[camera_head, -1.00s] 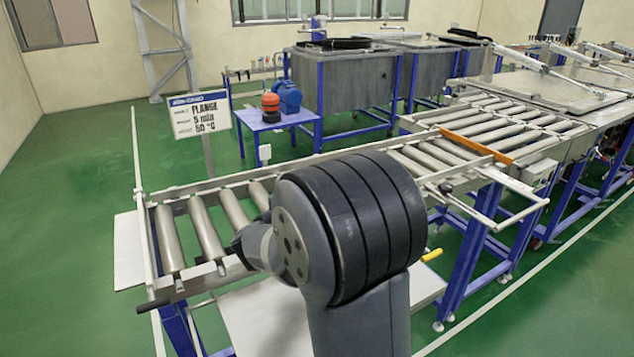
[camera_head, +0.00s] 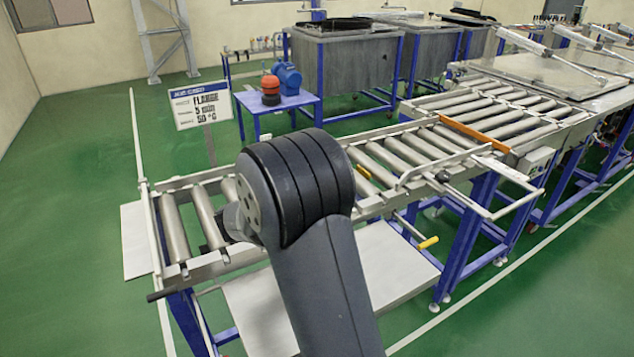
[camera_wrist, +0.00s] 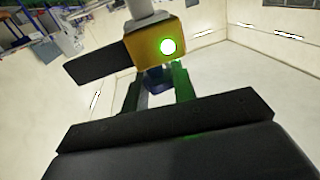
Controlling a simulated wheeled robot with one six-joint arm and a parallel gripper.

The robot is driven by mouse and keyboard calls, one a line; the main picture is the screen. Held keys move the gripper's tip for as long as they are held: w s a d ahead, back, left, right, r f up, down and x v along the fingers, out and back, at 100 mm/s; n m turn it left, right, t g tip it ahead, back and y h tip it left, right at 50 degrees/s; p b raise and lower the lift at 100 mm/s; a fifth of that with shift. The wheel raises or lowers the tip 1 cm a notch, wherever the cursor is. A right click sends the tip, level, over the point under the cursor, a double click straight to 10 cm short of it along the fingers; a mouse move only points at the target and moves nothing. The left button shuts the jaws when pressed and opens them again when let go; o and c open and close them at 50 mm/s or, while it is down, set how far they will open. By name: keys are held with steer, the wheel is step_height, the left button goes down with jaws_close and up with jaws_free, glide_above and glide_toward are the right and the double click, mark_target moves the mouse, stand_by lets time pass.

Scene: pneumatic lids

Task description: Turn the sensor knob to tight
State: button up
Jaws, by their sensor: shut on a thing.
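The sensor is a yellow box (camera_wrist: 158,42) with a lit round green light (camera_wrist: 168,46), at the upper middle of the wrist view. A dark flat plate (camera_wrist: 95,66) sticks out from its left side. A dark blue knob (camera_wrist: 156,76) shows just below the box. My gripper (camera_wrist: 157,88) is shut on this knob, with one finger on each side; the fingers partly cover it. The knob's turn angle cannot be read. In the head view my arm hides the gripper, and I cannot make out the sensor there.
A roller conveyor (camera_head: 176,228) on blue legs runs behind my arm toward the right. A sign (camera_head: 201,105) stands behind it. A small blue table (camera_head: 266,107) holds a blue motor and a red-and-black item. Grey tanks (camera_head: 345,70) stand further back. Green floor at left is clear.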

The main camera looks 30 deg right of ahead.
steer(key=o, duration=1)
steer(key=b+v, duration=0.1)
steer(key=v, duration=0.9)
steer(key=shift+s+a+b, duration=0.1)
steer(key=shift+a+b, duration=0.2)
steer(key=shift+a, duration=0.1)
steer(key=shift+d, duration=0.1)
steer(key=p+x, duration=0.1)
steer(key=x, duration=0.9)
steer(key=shift+d+p, duration=0.15)
steer(key=shift+p, duration=0.2)
steer(key=shift+d+f, duration=0.1)
steer(key=shift+d, duration=0.15)
steer(key=shift+a+n+t+b, duration=0.1)
steer(key=shift+n+t+b, duration=0.2)
steer(key=shift+t+b, duration=0.1)
